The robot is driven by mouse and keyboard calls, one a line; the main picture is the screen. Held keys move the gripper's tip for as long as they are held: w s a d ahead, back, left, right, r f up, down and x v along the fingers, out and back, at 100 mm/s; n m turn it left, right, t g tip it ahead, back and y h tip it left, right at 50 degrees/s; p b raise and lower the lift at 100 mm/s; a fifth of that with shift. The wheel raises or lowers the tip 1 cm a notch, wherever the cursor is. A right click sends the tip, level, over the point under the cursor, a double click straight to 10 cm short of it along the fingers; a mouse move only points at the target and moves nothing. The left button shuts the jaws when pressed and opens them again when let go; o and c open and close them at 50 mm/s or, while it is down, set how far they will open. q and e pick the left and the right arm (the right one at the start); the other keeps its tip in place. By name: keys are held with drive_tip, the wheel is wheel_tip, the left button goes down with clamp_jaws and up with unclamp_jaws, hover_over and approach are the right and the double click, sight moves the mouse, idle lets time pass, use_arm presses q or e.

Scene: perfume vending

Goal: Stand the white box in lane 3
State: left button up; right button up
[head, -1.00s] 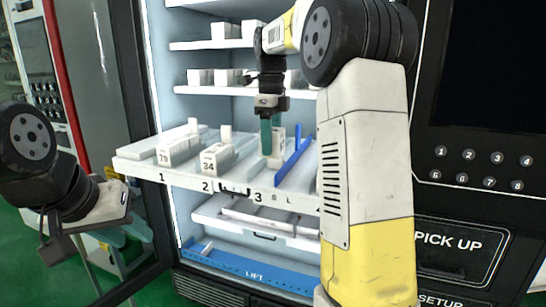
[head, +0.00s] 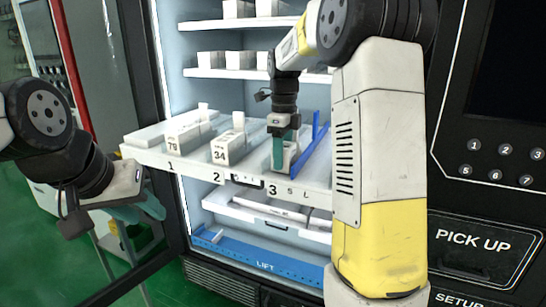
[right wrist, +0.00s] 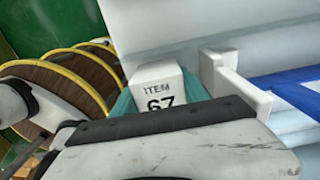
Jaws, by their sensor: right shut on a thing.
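The white box marked ITEM 67 (right wrist: 158,80) is between the teal fingers of my right gripper (head: 283,152), which is shut on it. In the head view the box (head: 291,155) is partly hidden by a finger. It looks upright, over the front part of lane 3 on the pulled-out tray (head: 240,178). I cannot tell whether its base touches the tray. My left gripper (head: 138,210) hangs at the left, away from the tray, with no object visible in it; its finger gap is unclear.
A white box marked 79 (head: 180,146) stands in lane 1 and one marked 34 (head: 221,152) in lane 2. A blue divider (head: 309,152) stands just right of my right gripper; a white upright piece (right wrist: 235,85) is close beside the box. Shelves with boxes are behind.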

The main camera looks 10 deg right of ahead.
drive_tip(key=shift+f, duration=0.2)
drive_tip(key=o, duration=1.4)
drive_tip(key=shift+f, duration=0.1)
